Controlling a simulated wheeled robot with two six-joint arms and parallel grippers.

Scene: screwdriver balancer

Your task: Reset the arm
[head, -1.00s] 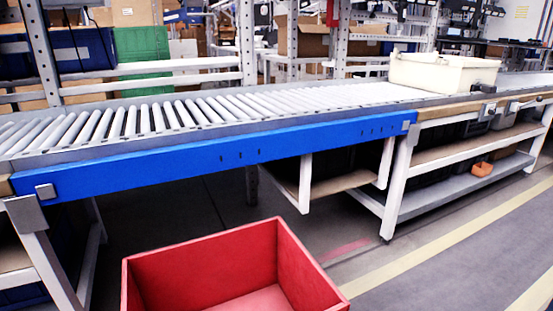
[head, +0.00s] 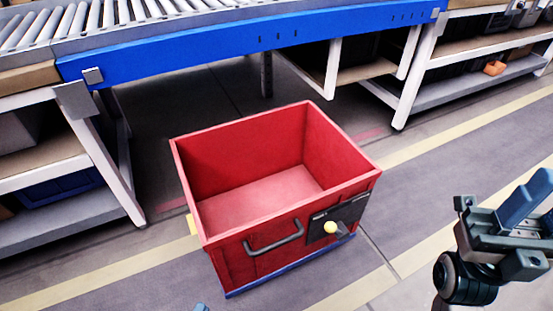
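Only a small blue tip of my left gripper (head: 201,307) shows at the bottom edge of the head view, in front of the red box. The rest of it is cut off, so its opening is hidden. At the right edge a dark gripper with blue fingers (head: 524,205), which I take for my right one, is partly cut off by the frame. It stands clear of the box, and its fingertips do not show well enough to tell open from shut. Nothing is seen held in either gripper.
A red box (head: 190,190) with a dark handle and a yellow knob stands in the middle; its visible inside is empty. Behind it runs a roller conveyor with a blue side rail (head: 220,52). Shelving (head: 60,180) stands at the left. Floor is open right of the box.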

